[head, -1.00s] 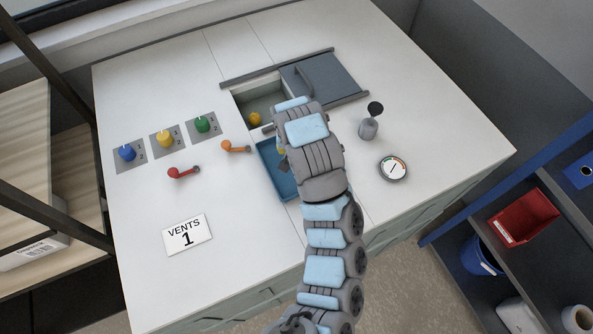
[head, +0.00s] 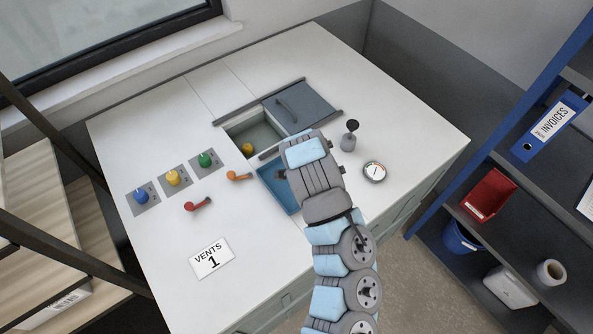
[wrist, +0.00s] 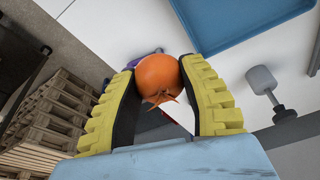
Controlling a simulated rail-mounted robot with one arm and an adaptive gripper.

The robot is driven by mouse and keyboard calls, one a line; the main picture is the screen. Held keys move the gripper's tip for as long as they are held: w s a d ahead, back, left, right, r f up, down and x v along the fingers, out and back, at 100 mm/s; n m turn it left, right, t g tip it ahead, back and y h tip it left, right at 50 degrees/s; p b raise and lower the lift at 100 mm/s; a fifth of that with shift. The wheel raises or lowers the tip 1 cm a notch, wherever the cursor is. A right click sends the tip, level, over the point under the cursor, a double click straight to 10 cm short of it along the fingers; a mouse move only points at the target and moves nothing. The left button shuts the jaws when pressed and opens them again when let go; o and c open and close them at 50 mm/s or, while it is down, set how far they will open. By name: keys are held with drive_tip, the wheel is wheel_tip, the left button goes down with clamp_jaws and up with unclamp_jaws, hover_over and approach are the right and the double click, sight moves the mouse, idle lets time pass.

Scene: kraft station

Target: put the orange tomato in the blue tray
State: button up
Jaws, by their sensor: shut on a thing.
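The tray also shows at the upper right of the wrist view (wrist: 225,22), to one side of the held tomato. In the head view my fingers and the tomato are hidden behind my arm.
An open compartment (head: 262,132) holds a yellow round thing (head: 247,148). Its grey sliding lid (head: 303,106) is pushed right. Orange (head: 238,176) and red (head: 198,204) levers lie left of the tray.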

drive_tip(key=shift+s+d+r+m+p, duration=0.1)
drive_tip(key=shift+d+r+m+p, duration=0.25)
drive_tip(key=shift+r+m, duration=0.5)
drive_tip(key=w+b, duration=0.1)
drive_tip(key=b, duration=0.1)
drive_tip(key=w+a+f+b, duration=0.1)
drive_tip(key=shift+w+a+f+b, duration=0.1)
drive_tip(key=shift+a+f+b, duration=0.15)
drive_tip(key=shift+f+b, duration=0.1)
drive_tip(key=shift+w+a+f+b, duration=0.75)
drive_tip(key=shift+w+b, duration=0.2)
drive_tip(key=shift+w, duration=0.15)
drive_tip(key=shift+w+a+f+b, duration=0.75)
drive_tip(key=shift+w+b, duration=0.2)
drive_tip(key=shift+w, duration=0.2)
drive_tip(key=shift+w+a+f+b, duration=0.7)
drive_tip(key=shift+w+b, duration=0.25)
drive_tip(key=shift+w, duration=0.15)
drive_tip(key=shift+w+a+f, duration=0.25)
drive_tip(key=shift+w+f, duration=0.15)
drive_tip(key=shift+f, duration=0.1)
drive_tip(key=shift+w+a+f, duration=0.25)
drive_tip(key=shift+w+f, duration=0.1)
drive_tip(key=shift+f, duration=0.1)
drive_tip(key=shift+w+a+f, duration=0.1)
drive_tip(key=shift+w+f, duration=0.3)
drive_tip(key=shift+f, duration=0.2)
drive_tip(key=shift+f, duration=0.1)
